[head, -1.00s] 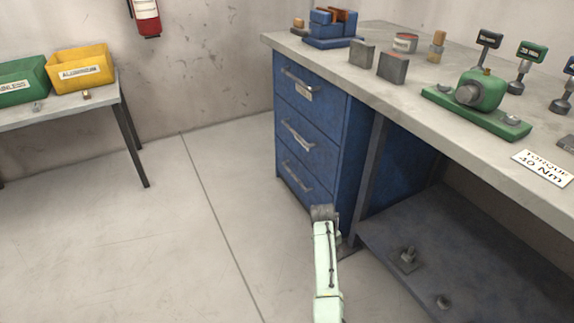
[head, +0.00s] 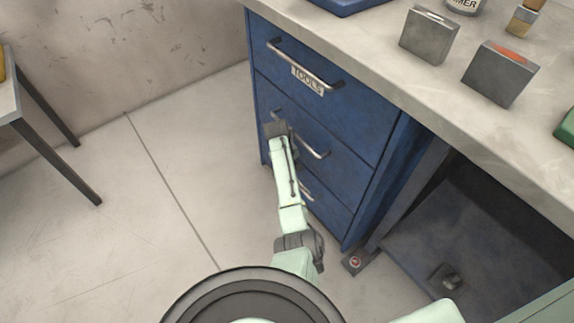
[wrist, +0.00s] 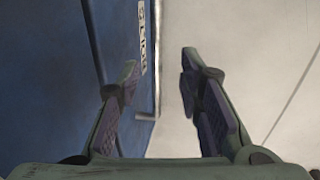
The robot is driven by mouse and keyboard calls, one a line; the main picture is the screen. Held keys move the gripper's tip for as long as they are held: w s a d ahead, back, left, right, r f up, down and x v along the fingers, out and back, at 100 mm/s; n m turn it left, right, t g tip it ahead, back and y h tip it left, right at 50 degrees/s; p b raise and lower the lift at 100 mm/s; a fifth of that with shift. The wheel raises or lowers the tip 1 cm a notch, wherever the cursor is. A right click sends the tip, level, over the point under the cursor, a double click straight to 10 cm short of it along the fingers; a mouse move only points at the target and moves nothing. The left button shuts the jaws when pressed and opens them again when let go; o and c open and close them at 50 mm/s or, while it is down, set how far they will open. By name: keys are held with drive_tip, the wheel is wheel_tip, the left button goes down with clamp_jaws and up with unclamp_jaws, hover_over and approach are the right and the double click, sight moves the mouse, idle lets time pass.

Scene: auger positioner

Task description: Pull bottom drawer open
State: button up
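The blue cabinet has three drawers, all shut. The bottom drawer (head: 325,213) shows low in the head view; my arm hides its left part, and only the right part of its handle (head: 306,190) shows. My gripper (wrist: 158,70) is open and empty in the wrist view. The drawer front with the TOOLS label (wrist: 142,38) is on the left there, and a metal handle (wrist: 156,75) shows between the fingers, apparently beyond them. In the head view the dark far end of my arm overlaps the middle drawer; the fingers are not clear. The bottom handle is not identifiable in the wrist view.
The workbench top (head: 380,75) overhangs the cabinet, with metal blocks (head: 428,35) on it. A dark lower shelf (head: 480,235) is to the right. The floor (head: 180,130) in front and left is clear up to another table (head: 45,140).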

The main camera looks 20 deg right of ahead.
drive_tip(key=f, duration=0.2)
drive_tip(key=d+f+b, duration=0.1)
drive_tip(key=f, duration=0.3)
drive_tip(key=shift+w+d+f, duration=0.15)
drive_tip(key=shift+d, duration=0.2)
drive_tip(key=shift+c, duration=0.5)
clamp_jaws()
